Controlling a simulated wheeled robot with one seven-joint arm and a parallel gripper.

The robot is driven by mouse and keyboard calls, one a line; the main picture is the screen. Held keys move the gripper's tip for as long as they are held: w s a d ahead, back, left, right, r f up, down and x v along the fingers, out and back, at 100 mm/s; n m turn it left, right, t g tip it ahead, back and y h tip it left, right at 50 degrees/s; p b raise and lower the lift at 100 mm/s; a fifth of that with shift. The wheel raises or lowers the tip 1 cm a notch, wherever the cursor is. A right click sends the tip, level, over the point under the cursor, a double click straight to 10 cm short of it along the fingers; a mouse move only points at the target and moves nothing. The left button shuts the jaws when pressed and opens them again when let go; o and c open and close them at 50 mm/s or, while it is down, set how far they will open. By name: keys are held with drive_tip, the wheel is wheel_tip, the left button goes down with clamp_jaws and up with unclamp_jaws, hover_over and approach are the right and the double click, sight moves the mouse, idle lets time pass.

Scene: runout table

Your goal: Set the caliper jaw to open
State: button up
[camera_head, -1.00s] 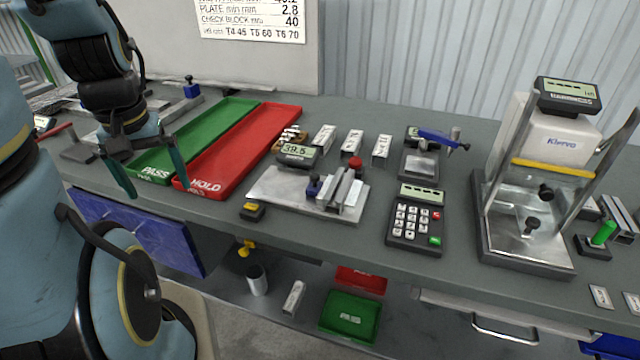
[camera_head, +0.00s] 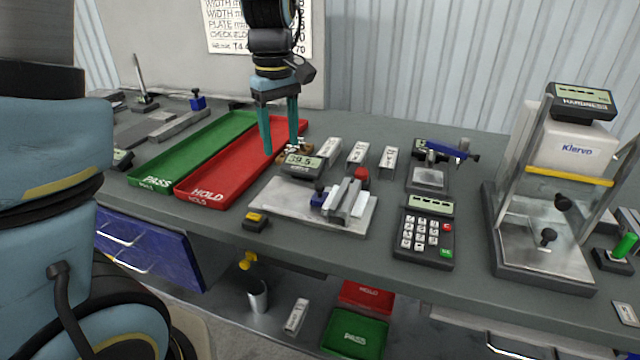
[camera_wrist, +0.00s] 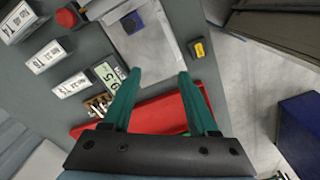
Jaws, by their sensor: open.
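The caliper (camera_head: 322,190) is a metal plate fixture on the bench, with a grey display reading about 39.5 (camera_head: 303,164), a blue slider block (camera_head: 320,198), metal jaw bars (camera_head: 346,198) and a red knob (camera_head: 361,174). In the wrist view its plate (camera_wrist: 150,50) and display (camera_wrist: 108,75) lie ahead of the fingertips. My gripper (camera_head: 281,150) is open and empty, with teal fingers pointing down above the red HOLD tray, behind and left of the caliper. It also shows in the wrist view (camera_wrist: 158,72). Whether the jaw bars touch is too small to tell.
The green PASS tray (camera_head: 150,181) and red HOLD tray (camera_head: 205,192) lie left of the caliper. Several labelled blocks (camera_head: 358,153) stand behind it. A yellow-topped button box (camera_head: 256,221) sits at the front edge. A keypad (camera_head: 426,238) and a tall tester (camera_head: 500,240) stand right.

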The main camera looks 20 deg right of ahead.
drive_tip(key=n, duration=0.1)
approach(320, 185)
wheel_tip(320, 185, down, 8)
drive_tip(key=shift+w+d+f+p, duration=0.1)
drive_tip(key=shift+p, duration=0.5)
clamp_jaws()
idle(0.3)
idle(1.0)
